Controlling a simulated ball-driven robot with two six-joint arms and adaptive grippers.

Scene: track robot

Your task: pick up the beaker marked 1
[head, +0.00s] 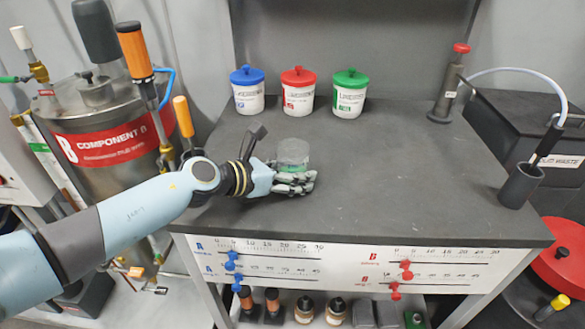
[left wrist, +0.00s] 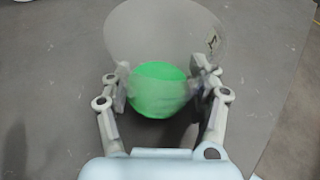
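A clear beaker (head: 292,152) with green at its bottom stands near the middle of the dark bench. It also shows in the left wrist view (left wrist: 160,38), where I look down into it. A small dark mark is on its right wall, too blurred to read. My left gripper (head: 296,182) is low over the bench, its fingers partly hiding the beaker's lower part. In the left wrist view the two fingers (left wrist: 162,86) lie on either side of the beaker and appear to press its wall. Whether it is off the bench I cannot tell. My right gripper is not in view.
Blue-lidded (head: 247,92), red-lidded (head: 298,92) and green-lidded (head: 348,95) jars stand at the back. A red-topped pump (head: 447,90) and a dark cylindrical holder (head: 520,186) are on the right. The bench (head: 410,180) is clear between beaker and holder.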

